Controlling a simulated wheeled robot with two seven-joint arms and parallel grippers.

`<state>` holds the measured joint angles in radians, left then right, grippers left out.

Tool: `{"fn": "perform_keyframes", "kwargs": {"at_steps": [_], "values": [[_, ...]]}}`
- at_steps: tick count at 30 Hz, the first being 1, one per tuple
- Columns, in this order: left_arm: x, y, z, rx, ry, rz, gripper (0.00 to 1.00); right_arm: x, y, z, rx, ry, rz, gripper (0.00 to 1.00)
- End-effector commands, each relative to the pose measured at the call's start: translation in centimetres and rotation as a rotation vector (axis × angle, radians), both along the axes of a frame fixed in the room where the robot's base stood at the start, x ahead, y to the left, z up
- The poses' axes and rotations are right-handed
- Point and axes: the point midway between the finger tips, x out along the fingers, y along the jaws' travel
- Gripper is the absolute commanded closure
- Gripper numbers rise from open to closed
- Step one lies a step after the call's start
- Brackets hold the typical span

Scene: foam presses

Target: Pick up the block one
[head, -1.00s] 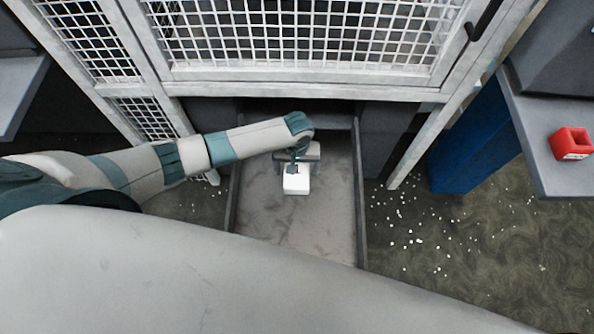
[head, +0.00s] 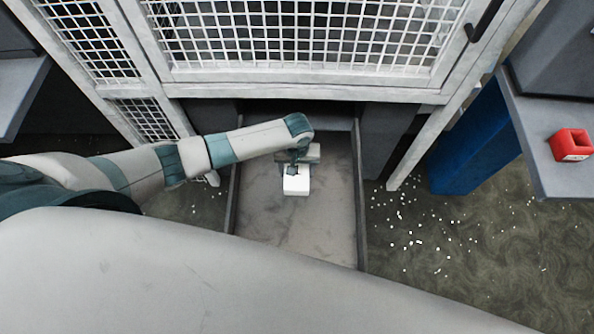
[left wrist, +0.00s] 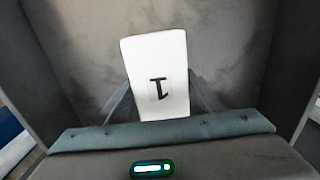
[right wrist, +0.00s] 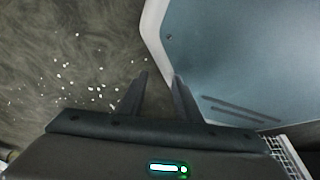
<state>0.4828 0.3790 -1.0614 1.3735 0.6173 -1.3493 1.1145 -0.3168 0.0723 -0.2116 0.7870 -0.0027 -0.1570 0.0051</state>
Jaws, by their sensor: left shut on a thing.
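Block one is a white block (head: 296,186) in the grey tray below the mesh cage in the head view. In the left wrist view the white block (left wrist: 157,60) shows a black figure 1 on its face. My left gripper (head: 293,169) reaches in from the left above the tray. Its fingers are shut on the block, one on each side of it in the left wrist view (left wrist: 160,103). My right gripper (right wrist: 158,82) shows in the right wrist view with its fingers apart and nothing between them, above the floor beside a blue-grey surface.
The tray (head: 330,225) has raised side walls and a bare floor around the block. The mesh cage (head: 300,40) stands right behind it. White bits lie scattered on the floor.

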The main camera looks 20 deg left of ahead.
Motion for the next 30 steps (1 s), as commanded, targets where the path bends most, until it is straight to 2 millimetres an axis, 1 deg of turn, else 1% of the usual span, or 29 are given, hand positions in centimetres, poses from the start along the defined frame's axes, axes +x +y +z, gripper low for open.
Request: {"fn": "perform_keyframes", "kwargs": {"at_steps": [5,8,13,15,22,27,30], "values": [[0.0,0.0,0.7,-0.002,-0.002,0.0,0.6,1.1,0.0,0.1,0.001,-0.013,0.0,0.69],[0.1,0.0,1.7,-0.002,-0.002,0.0,0.6,1.4,0.1,0.1,0.002,-0.018,0.0,0.69],[0.0,-0.2,4.3,-0.004,-0.002,-0.001,0.6,1.6,0.3,0.1,0.005,-0.029,0.001,0.69],[-0.6,-1.8,4.9,-0.006,-0.001,-0.004,0.6,1.7,0.4,0.1,0.008,-0.036,0.0,0.69],[-2.2,-6.0,7.6,-0.006,-0.001,-0.004,0.6,2.0,1.1,0.2,0.02,-0.057,0.001,0.69],[-3.2,-8.6,9.3,-0.004,-0.001,-0.002,0.6,2.9,1.4,0.4,0.026,-0.08,0.003,0.69],[-3.7,-9.7,10.1,-0.003,0.0,-0.001,0.6,3.7,1.6,0.6,0.031,-0.097,0.003,0.69]]}}
